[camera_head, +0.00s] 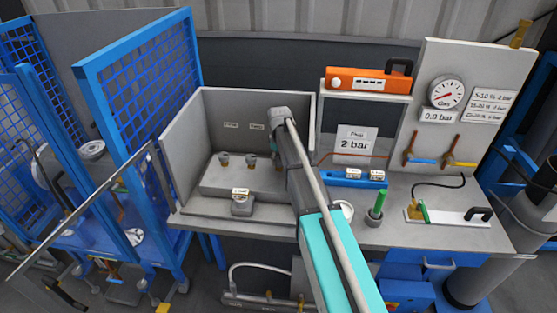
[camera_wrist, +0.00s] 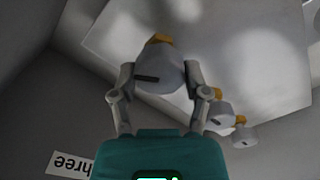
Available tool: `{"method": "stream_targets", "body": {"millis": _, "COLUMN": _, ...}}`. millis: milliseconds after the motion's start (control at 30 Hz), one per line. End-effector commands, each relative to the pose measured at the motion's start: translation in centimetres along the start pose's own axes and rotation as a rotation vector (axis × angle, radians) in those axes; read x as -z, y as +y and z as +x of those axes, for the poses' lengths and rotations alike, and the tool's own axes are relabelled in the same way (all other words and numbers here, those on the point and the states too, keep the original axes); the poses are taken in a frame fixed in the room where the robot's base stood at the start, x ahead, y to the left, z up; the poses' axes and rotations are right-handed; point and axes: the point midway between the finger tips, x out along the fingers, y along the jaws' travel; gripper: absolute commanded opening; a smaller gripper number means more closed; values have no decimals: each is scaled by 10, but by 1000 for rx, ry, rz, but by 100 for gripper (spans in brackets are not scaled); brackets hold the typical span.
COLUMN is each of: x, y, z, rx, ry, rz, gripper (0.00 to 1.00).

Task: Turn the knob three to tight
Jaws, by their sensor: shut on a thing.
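My gripper (camera_wrist: 160,76) is shut on a grey round knob (camera_wrist: 158,72) in the wrist view, one finger on each side. The knob has a dark line across its face and a brass part behind it. A label reading "hree" (camera_wrist: 72,163) is partly cut off at the lower left, upside down. Two more grey knobs, one nearer (camera_wrist: 220,114) and one farther (camera_wrist: 243,137), show to the right, clear of the fingers. In the head view the left knob (camera_head: 223,158) and middle knob (camera_head: 250,160) stand on the grey block; my arm mostly hides the held knob.
The grey box walls (camera_head: 185,140) rise around the knobs at the back and sides. A small labelled grey block (camera_head: 242,203) sits in front. To the right are an orange case (camera_head: 368,79), a pressure gauge (camera_head: 446,93) and a green-handled tool (camera_head: 378,204).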

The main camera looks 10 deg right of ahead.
Motion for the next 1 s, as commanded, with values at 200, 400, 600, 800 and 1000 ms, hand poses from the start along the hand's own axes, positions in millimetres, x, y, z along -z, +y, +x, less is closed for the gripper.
{"method": "stream_targets", "body": {"millis": 200, "x": 0, "y": 0, "z": 0, "rx": 0, "ry": 0, "rz": 196, "gripper": 13}}
{"method": "stream_targets", "body": {"millis": 400, "x": 0, "y": 0, "z": 0, "rx": 0, "ry": -1, "rz": 371, "gripper": 13}}
{"method": "stream_targets", "body": {"millis": 600, "x": 0, "y": 0, "z": 0, "rx": 0, "ry": -1, "rz": 504, "gripper": 13}}
{"method": "stream_targets", "body": {"millis": 800, "x": 0, "y": 0, "z": 0, "rx": 0, "ry": -1, "rz": 582, "gripper": 13}}
{"method": "stream_targets", "body": {"millis": 1000, "x": 0, "y": 0, "z": 0, "rx": 0, "ry": -1, "rz": 607, "gripper": 13}}
